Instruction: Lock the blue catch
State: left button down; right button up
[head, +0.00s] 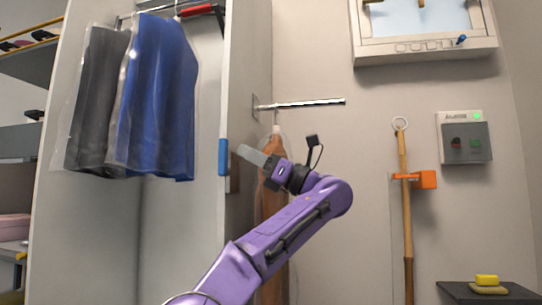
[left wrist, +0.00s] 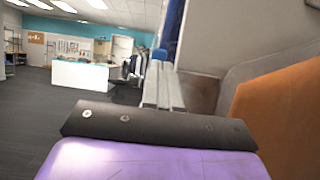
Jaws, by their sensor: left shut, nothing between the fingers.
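The blue catch (head: 223,157) is an upright blue bar on the front edge of the cabinet's right side panel (head: 246,60) in the head view. My left gripper (head: 248,154) is shut and empty, its pale fingers pointing left at the catch, just right of its upper part. Whether the fingertips touch it I cannot tell. My right gripper is in neither view.
Grey and blue garments (head: 160,95) in clear covers hang from the cabinet rail at left. A metal wall peg (head: 310,103) juts out above my left wrist, with a brown garment (head: 270,205) hanging behind my arm. A wooden pole (head: 406,220) stands right.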

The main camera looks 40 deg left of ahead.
pick_arm(q)
jog(key=w+d+p, duration=0.5)
jog(key=w+d, duration=0.1)
jog(key=d, duration=0.5)
jog(key=shift+w, duration=0.35)
jog(key=shift+d, duration=0.1)
